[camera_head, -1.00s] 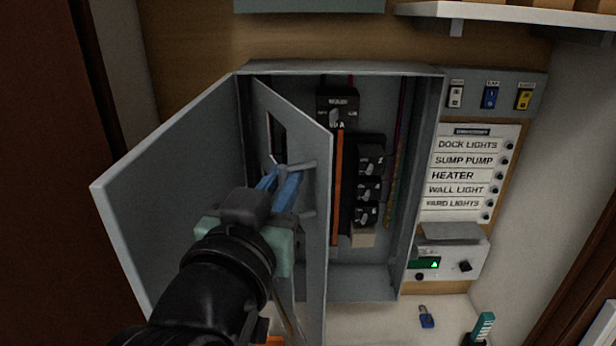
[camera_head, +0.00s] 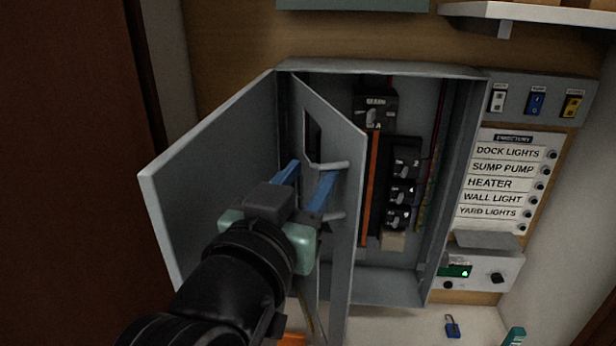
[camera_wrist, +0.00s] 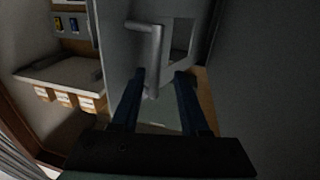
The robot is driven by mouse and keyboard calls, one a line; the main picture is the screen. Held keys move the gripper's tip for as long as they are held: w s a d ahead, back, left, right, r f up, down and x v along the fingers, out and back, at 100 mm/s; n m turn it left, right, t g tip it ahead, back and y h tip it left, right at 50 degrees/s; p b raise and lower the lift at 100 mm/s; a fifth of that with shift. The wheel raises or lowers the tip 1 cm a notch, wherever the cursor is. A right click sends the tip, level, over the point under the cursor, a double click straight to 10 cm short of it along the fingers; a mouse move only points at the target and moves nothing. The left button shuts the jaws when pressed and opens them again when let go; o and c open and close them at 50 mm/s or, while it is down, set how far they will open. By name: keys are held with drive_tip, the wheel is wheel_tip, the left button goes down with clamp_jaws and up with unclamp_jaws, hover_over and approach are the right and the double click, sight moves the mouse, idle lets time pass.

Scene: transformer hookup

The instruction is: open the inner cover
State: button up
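The inner cover (camera_head: 345,190) is a grey hinged panel with a window cutout. It stands swung out from the grey box, with the breakers behind it exposed. Its bar handle (camera_head: 331,165) is partly hidden by my gripper (camera_head: 314,170). My gripper's two blue fingers are spread apart at the handle. In the wrist view the handle (camera_wrist: 155,55) runs down to between the open fingertips (camera_wrist: 161,74), and I cannot tell whether either finger touches it. The outer door (camera_head: 205,180) stands wide open on the left.
Inside the box are a main breaker (camera_head: 376,108) and several smaller black breakers (camera_head: 402,192). To the right are a label directory (camera_head: 500,183), switches (camera_head: 535,102) and a small display unit (camera_head: 475,268). A blue padlock (camera_head: 452,327) lies on the counter below.

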drive_tip(key=shift+s, duration=0.15)
drive_tip(key=b+v, duration=0.8)
drive_tip(key=shift+s+a+f, duration=0.2)
drive_tip(key=shift+s+f, duration=0.05)
drive_tip(key=shift+f, duration=0.05)
drive_tip(key=b+v, duration=0.4)
drive_tip(key=shift+s+r, duration=0.15)
drive_tip(key=shift+r, duration=0.15)
drive_tip(key=shift+d, duration=0.1)
